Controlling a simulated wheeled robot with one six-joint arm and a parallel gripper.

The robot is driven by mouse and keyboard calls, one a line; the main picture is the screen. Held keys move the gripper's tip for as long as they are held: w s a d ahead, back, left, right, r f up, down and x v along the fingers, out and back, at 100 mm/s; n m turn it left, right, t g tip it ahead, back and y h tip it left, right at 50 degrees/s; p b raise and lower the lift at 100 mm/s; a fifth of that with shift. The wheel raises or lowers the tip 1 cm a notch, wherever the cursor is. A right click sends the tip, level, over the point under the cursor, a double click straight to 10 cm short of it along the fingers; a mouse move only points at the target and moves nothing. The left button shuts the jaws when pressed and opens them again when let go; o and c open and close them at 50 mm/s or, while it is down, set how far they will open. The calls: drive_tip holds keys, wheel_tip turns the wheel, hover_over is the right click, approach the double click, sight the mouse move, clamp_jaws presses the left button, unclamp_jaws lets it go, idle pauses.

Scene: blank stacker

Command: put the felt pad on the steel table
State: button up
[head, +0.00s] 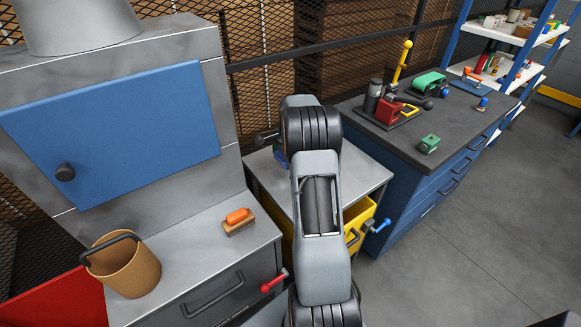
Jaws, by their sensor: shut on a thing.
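My arm rises through the middle of the head view and hides my gripper; I cannot see its jaws or anything in them. A grey metal-topped table (366,172) with a yellow drawer stands behind my arm, and this looks like the steel table. My arm covers the middle of its top. A small blue thing (280,156) shows at the arm's left edge, mostly hidden; I cannot tell what it is. I cannot make out the felt pad anywhere.
At left, a grey counter holds a tan bucket (126,268) and an orange-handled brush or block (237,220), below a blue panel (115,130). At right, a blue cabinet with a dark top (455,125) carries tools and a green block (429,144). Open floor lies at lower right.

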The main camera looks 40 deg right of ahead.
sight(285, 174)
drive_tip(key=shift+f, duration=2.8)
drive_tip(key=shift+f, duration=0.2)
drive_tip(key=o, duration=0.6)
drive_tip(key=shift+r, duration=0.1)
drive_tip(key=r, duration=0.4)
drive_tip(key=d+r, duration=0.1)
drive_tip(key=r, duration=0.7)
drive_tip(key=shift+d, duration=0.4)
